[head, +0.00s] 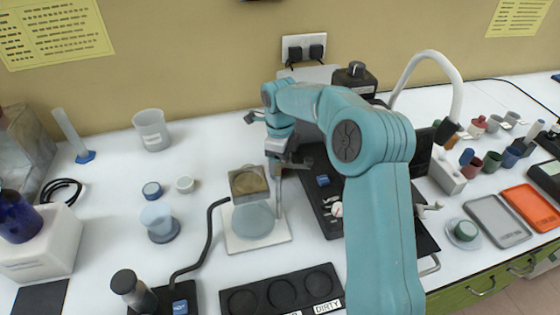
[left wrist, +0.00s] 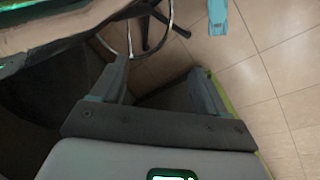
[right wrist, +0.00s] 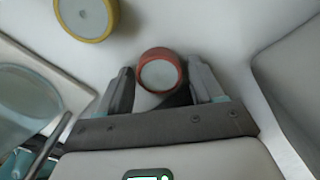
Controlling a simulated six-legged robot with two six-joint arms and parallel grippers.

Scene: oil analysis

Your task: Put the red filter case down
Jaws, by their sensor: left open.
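The red filter case (right wrist: 160,71), a round red ring with a pale centre, shows in the right wrist view over the white bench. My right gripper (right wrist: 161,78) has one finger on each side of it, with narrow gaps between fingers and ring. I cannot make out the case in the head view. My left gripper (left wrist: 160,80) is open and empty above the floor, outside the head view.
A yellow-rimmed round case (right wrist: 87,15) lies near the red one. A white stand plate (head: 240,240) with a glass dish (head: 253,219) is close to my right gripper. A black tray (head: 285,292) is in front.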

